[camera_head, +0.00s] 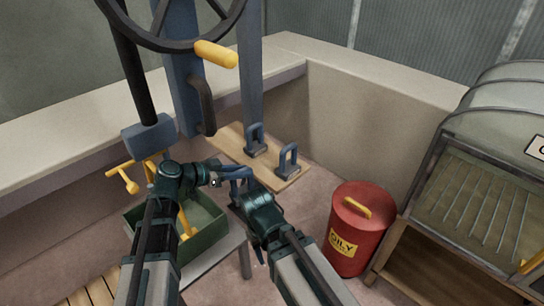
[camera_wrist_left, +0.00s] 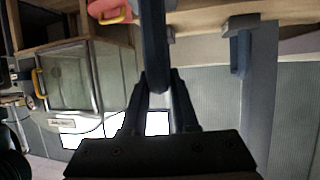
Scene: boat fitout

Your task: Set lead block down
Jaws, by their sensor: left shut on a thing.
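My left gripper (camera_head: 221,177) is shut on the blue handle of a lead block (camera_head: 238,173). In the left wrist view the dark handle (camera_wrist_left: 154,45) runs up between the fingers (camera_wrist_left: 160,88). The block's lower part is mostly hidden in the head view. Two similar blocks with blue loop handles, one farther back (camera_head: 255,142) and one to the right (camera_head: 288,164), stand upright on a wooden board (camera_head: 228,142). My right arm's wrist is just right of the held block; its fingertips are not clear.
A green bin (camera_head: 213,236) with a yellow-handled thing inside is below my left gripper. A red oily-waste can (camera_head: 360,225) and a cabinet with a ribbed front (camera_head: 478,200) stand at the right. A wheel with a yellow knob (camera_head: 216,53) overhangs the back left.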

